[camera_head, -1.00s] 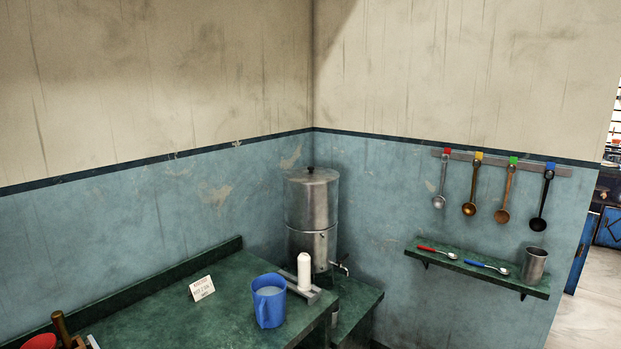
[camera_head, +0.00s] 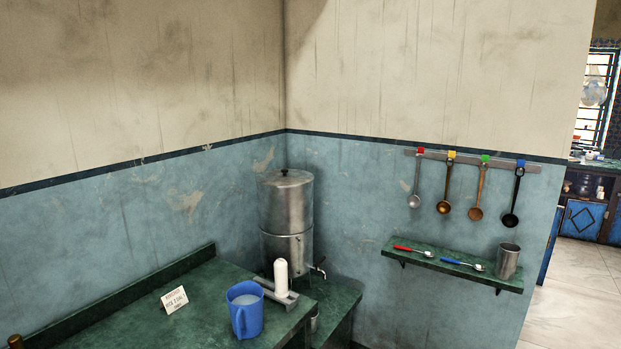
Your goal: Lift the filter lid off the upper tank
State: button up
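The metal water filter stands in the corner on a lower green ledge. Its lid (camera_head: 284,178) is a flat metal disc with a small black knob, seated on top of the upper tank (camera_head: 285,209). The lower tank (camera_head: 291,254) sits under the upper one, with a tap (camera_head: 319,268) on its right side. The lower tank's base is partly hidden by a white cylinder. My gripper does not show in this view.
A blue jug (camera_head: 245,310), the white cylinder (camera_head: 281,277) on a grey stand and a printed card (camera_head: 174,300) stand on the green counter (camera_head: 205,290). Several ladles hang from a rail (camera_head: 473,160). A green shelf (camera_head: 452,268) holds two spoons and a metal cup (camera_head: 507,261).

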aim_at(285, 177)
jog(key=z, duration=0.9)
jog(key=i, duration=2.8)
jog(key=u, duration=0.9)
